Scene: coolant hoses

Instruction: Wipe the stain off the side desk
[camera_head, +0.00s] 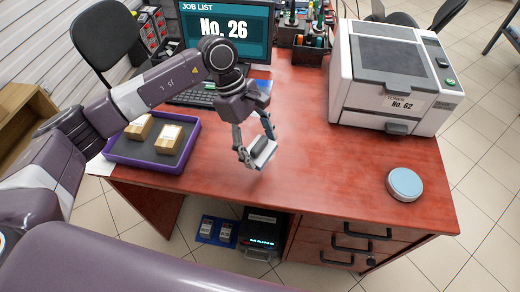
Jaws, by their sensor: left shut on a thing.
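My left gripper (256,149) hangs over the red-brown wooden desk (310,185), near its front middle. It is shut on a small white block with a dark grey top (263,154), which looks like a wiping pad. The block is tilted and low over the desk; I cannot tell whether it touches the top. I cannot make out a clear stain; the gripper and block hide part of the surface. My right gripper is not in view.
A purple tray (112,154) with two brown boxes stands left of the gripper. A keyboard (192,97) and monitor (228,28) are behind. A white printer (390,75) stands at back right, a light-blue round tin (404,184) at front right. The desk between is clear.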

